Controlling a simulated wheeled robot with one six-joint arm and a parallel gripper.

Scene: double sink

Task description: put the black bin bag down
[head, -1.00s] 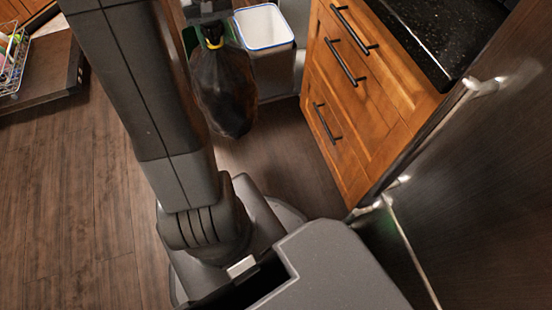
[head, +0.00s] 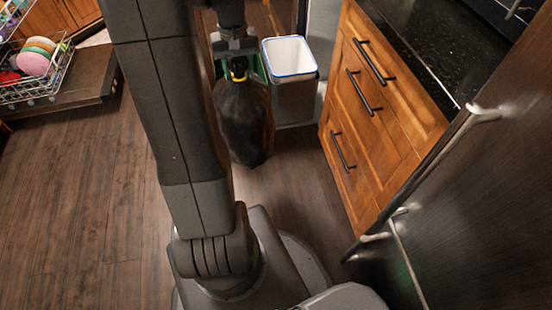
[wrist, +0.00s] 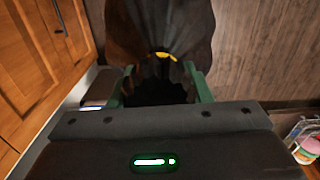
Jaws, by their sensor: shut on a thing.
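The black bin bag (head: 244,122) hangs full below my gripper (head: 238,68) in the head view, its neck tied with a yellow band. My gripper is shut on the bag's gathered top, just above the band. In the wrist view, the green fingers of my gripper (wrist: 160,85) stand either side of the dark bunched top, and the bag (wrist: 160,25) hangs beyond them. The bag's lower end looks close to the wooden floor (head: 100,180); I cannot tell whether it touches.
A bin with a white, blue-edged rim (head: 290,75) stands just right of the bag. Wooden drawers (head: 370,110) and a steel appliance front (head: 470,190) line the right side. An open dishwasher with a dish rack (head: 35,75) is at upper left. Floor at left is clear.

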